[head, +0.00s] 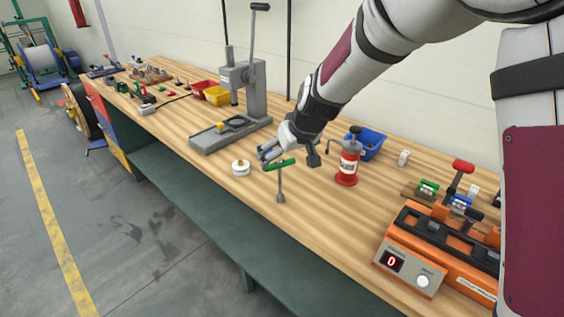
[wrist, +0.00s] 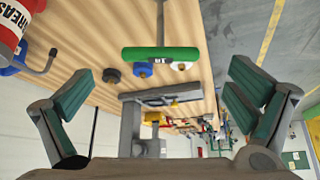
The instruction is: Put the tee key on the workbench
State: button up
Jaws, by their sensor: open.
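The tee key (head: 280,180) has a green crossbar and a thin grey shaft with a wider foot. It is upright, and its foot appears to rest on the wooden workbench (head: 215,170) near the front edge. In the wrist view its green bar (wrist: 160,54) lies crosswise ahead of the jaws, with the shaft running to the picture's top. My gripper (head: 290,156) is open just above and behind the green bar. In the wrist view the two fingers stand wide apart with nothing between their pads (wrist: 163,85).
A white round piece (head: 240,168) is at the left, near a grey press (head: 240,95). An orange device (head: 440,250) sits at the front right.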

jog(key=s+d+r+m+h, duration=0.1)
jog(key=s+d+r, duration=0.6)
jog(key=s, duration=0.2)
jog(key=s+d+r+m, duration=0.2)
jog(key=s+d+r, duration=0.5)
jog(key=s, duration=0.2)
jog(key=s+d+m+h, duration=0.1)
jog(key=s+d, duration=0.3)
jog(key=s, duration=0.4)
jog(key=s+d+f+m+g+h, duration=0.1)
jog(key=s+d, duration=0.3)
jog(key=s, duration=0.5)
jog(key=shift+d+f+m, duration=0.2)
jog(key=shift+f+m, duration=0.05)
jog(key=shift+m, duration=0.25)
jog(key=shift+c, duration=0.5)
